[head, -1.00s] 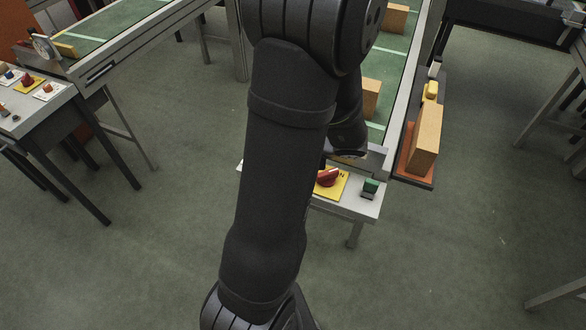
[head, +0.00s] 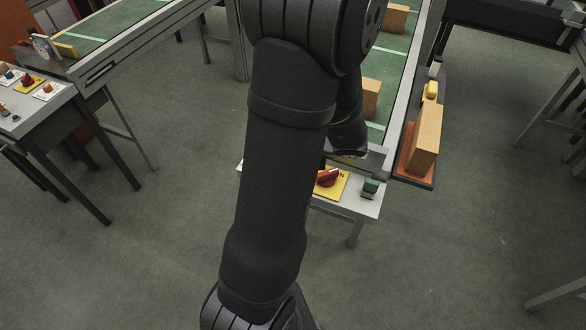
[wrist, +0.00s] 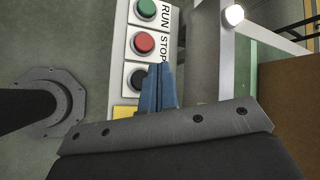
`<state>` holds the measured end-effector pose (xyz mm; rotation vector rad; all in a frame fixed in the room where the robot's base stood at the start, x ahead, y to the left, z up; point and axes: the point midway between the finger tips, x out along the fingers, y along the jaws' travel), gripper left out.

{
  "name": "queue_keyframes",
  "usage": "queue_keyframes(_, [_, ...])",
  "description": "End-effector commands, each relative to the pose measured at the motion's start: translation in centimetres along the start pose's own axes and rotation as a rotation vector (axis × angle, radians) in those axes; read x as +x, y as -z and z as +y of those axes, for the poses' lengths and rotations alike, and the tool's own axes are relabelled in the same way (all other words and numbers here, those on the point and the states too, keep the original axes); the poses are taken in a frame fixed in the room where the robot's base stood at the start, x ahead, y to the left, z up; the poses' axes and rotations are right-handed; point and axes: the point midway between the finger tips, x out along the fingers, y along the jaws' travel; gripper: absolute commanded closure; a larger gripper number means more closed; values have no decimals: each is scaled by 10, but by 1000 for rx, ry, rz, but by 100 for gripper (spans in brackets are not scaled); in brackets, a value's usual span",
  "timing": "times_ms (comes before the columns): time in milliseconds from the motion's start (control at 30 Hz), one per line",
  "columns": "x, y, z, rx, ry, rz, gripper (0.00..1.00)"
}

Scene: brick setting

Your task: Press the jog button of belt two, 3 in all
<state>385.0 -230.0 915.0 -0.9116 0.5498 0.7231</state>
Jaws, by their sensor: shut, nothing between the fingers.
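In the wrist view a pale control panel (wrist: 119,62) carries a green button (wrist: 145,9) marked RUN, a red button (wrist: 144,43) marked STOP and a black button (wrist: 136,78). My gripper (wrist: 158,68) is shut, its blue fingers beside and partly over the black button's right edge; I cannot tell whether they touch it. A yellow plate (wrist: 123,112) shows partly below, the rest hidden by my gripper. In the head view the panel (head: 357,207) shows a red knob (head: 328,177) and a green button (head: 370,187); my arm hides the rest, and the gripper fingers cannot be made out.
Behind the panel a green belt (head: 385,60) carries cardboard boxes (head: 370,97). An orange tray (head: 404,160) with a box (head: 425,138) stands to its right. Another belt (head: 110,35) and panel table (head: 35,118) are at left. A lit white lamp (wrist: 234,15) shows in the wrist view.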

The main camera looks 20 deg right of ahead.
Motion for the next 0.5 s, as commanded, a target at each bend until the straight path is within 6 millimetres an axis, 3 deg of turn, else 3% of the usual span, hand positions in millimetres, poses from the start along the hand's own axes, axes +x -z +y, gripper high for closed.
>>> queue_keyframes(500, [-4, -2, -3, -3, 2, 0, 100])
